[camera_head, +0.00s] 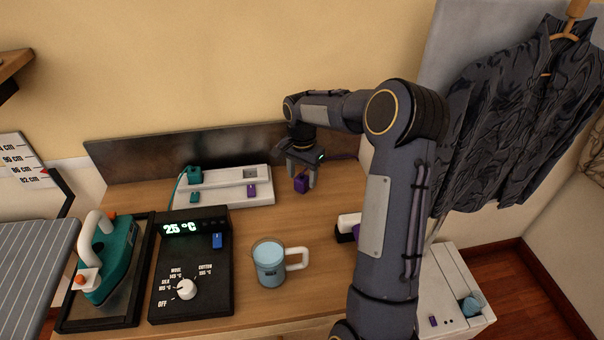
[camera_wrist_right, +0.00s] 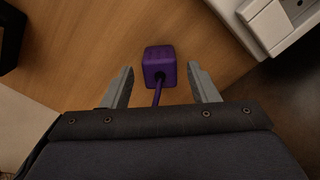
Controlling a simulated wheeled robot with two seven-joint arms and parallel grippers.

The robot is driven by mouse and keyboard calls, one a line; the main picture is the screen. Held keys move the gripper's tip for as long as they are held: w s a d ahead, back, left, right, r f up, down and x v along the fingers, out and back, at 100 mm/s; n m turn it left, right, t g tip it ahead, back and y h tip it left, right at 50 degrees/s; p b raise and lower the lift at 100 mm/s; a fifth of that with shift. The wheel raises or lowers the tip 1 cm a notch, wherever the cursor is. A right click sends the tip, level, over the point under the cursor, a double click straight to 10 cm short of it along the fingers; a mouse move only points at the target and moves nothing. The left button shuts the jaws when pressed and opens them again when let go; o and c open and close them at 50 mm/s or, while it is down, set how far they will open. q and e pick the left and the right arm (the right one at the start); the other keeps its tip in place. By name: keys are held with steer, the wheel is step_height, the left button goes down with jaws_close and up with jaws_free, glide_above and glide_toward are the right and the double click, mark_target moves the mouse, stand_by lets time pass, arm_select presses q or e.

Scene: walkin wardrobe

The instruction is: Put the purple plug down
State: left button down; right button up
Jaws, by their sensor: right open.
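The purple plug (camera_head: 301,184) is on the wooden table right of the white power strip, between my right gripper's fingers in the head view. In the right wrist view the plug (camera_wrist_right: 160,67) lies between and just beyond the fingertips, with a gap on both sides. Its purple cord runs back toward the gripper. My right gripper (camera_head: 301,172) is open around the plug and not touching it; its fingers also show in the right wrist view (camera_wrist_right: 162,88). My left gripper is in neither view.
The white power strip (camera_head: 222,188) holds a teal plug (camera_head: 195,175). A mug (camera_head: 270,262) of blue liquid stands in front. A black control box (camera_head: 190,265) and a teal iron (camera_head: 108,258) are at left. A white object (camera_head: 348,226) lies near my right arm.

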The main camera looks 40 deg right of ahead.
mark_target(302, 177)
step_height(302, 177, up, 11)
steer(key=s+a+r+n+t, duration=0.2)
steer(key=s+a+r+n, duration=0.2)
steer(key=s+a+r, duration=0.15)
steer(key=s+a+f+n+t+y, duration=0.1)
steer(key=s+a+f+n+y, duration=0.1)
steer(key=s+a, duration=0.5)
steer(key=s+a+f+n+t+y, duration=0.1)
steer(key=s+a+f+n, duration=0.3)
steer(key=s, duration=0.9)
steer(key=a+n+t, duration=0.1)
steer(key=a+n, duration=0.2)
steer(key=a, duration=0.1)
steer(key=shift+s+a+f+t+y, duration=0.2)
steer(key=shift+t+y, duration=0.1)
steer(key=shift+y, duration=0.1)
